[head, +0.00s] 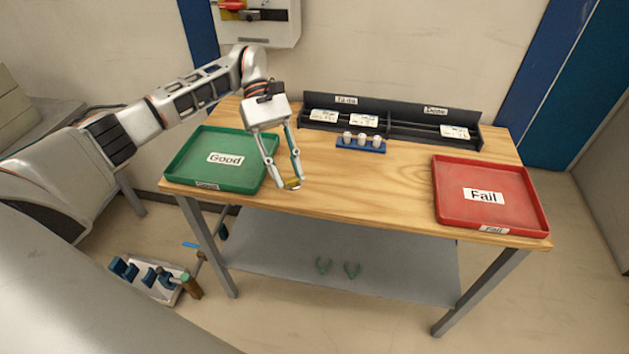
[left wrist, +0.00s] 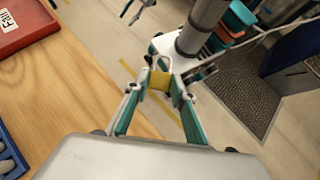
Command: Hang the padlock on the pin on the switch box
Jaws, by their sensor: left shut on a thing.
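My left gripper (head: 291,184) is shut on a small yellow padlock (head: 293,184) above the front edge of the wooden table. The white switch box (head: 257,28) is on the back wall at the top of the head view, partly cut off, with a red handle (head: 232,5). I cannot make out its pin clearly. What seems to be my right gripper (left wrist: 137,10) shows small at the top edge of the left wrist view, too small to judge.
A green Good tray (head: 183,165) lies left on the table and a red Fail tray (head: 515,205) right. A black rack (head: 398,113) with meters and a blue block (head: 346,146) with white pieces stand at the back. The front middle of the table is clear.

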